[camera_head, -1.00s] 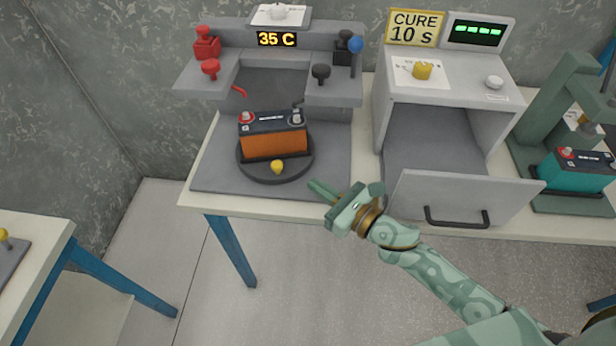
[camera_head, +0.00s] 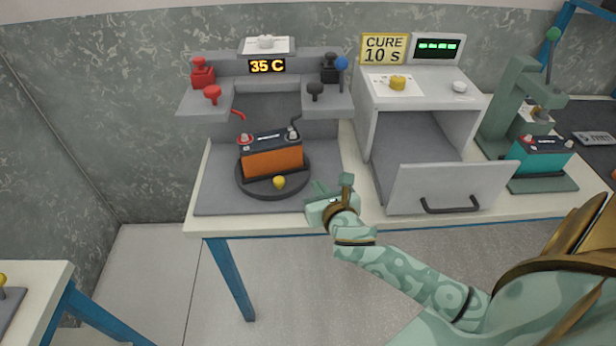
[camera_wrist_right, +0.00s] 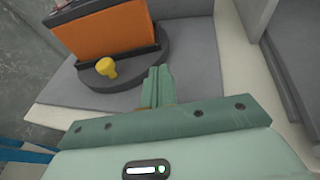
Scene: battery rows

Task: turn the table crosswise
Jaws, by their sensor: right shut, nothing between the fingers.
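The round dark turntable (camera_head: 243,180) sits on a grey mat on the table. An orange battery (camera_head: 272,160) with a dark top stands on it, its long side facing roughly to the front. A yellow knob (camera_head: 279,183) is at the turntable's front edge. My right gripper (camera_head: 317,187) is shut and empty, just right of the knob and apart from it. In the right wrist view the closed fingers (camera_wrist_right: 157,85) point toward the mat beside the turntable (camera_wrist_right: 125,86), with the yellow knob (camera_wrist_right: 106,67) to their left. My left gripper is not in view.
A grey stand with red posts (camera_head: 203,73), black posts (camera_head: 330,68) and a 35 C display (camera_head: 267,66) rises behind. An oven with its door (camera_head: 450,188) hanging open is close on the right. A green press (camera_head: 513,105) with a teal battery (camera_head: 540,153) stands beyond.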

